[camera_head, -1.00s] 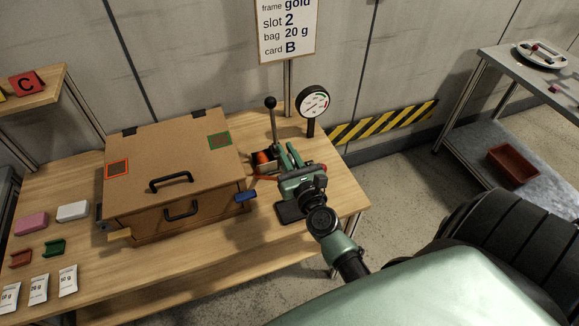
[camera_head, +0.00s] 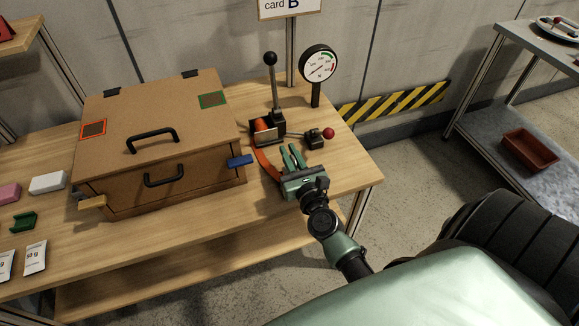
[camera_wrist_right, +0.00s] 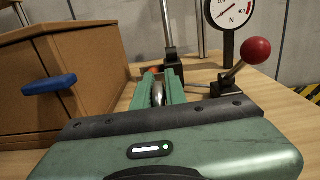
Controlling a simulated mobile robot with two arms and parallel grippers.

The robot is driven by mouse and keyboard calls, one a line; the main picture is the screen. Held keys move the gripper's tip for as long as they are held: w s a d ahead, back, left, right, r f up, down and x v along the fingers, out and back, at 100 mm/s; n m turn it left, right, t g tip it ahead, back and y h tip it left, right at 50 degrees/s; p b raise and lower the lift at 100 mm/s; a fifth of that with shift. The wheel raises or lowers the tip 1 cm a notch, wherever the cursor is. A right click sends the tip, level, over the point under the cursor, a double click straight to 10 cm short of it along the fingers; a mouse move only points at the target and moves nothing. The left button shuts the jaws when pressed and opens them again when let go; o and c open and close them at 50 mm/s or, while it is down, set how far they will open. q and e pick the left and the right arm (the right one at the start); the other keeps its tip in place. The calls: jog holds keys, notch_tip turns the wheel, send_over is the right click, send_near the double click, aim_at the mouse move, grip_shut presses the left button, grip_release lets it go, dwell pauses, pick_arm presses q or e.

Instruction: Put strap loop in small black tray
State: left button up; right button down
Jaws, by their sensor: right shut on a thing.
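The orange strap (camera_head: 266,164) curves from a small block on the table toward my right gripper. My right gripper (camera_head: 292,155) is shut low over the table, right of the cardboard-brown box. In the right wrist view its fingers (camera_wrist_right: 159,88) close around a greyish piece, which I take to be the strap loop (camera_wrist_right: 158,94); the fingers mostly hide it. The small black tray does not show now; my right gripper and wrist cover the table front there. My left gripper is not in view.
A brown box (camera_head: 160,142) with black handles stands left of the gripper, its blue tab (camera_head: 240,161) sticking out close by. Behind are a black-knobbed lever (camera_head: 273,90), a dial gauge (camera_head: 319,65) and a red-knobbed lever (camera_head: 328,132). The table's right front corner is bare.

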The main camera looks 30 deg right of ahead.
jog(key=shift+f+b, duration=1.5)
jog(key=shift+f, duration=0.35)
jog(key=shift+f, duration=0.2)
jog(key=c, duration=1.5)
grip_release()
jog(key=shift+o, duration=0.2)
jog(key=shift+r, duration=0.15)
jog(key=shift+s+r, duration=0.1)
jog(key=b+v, duration=0.3)
jog(key=v, duration=0.9)
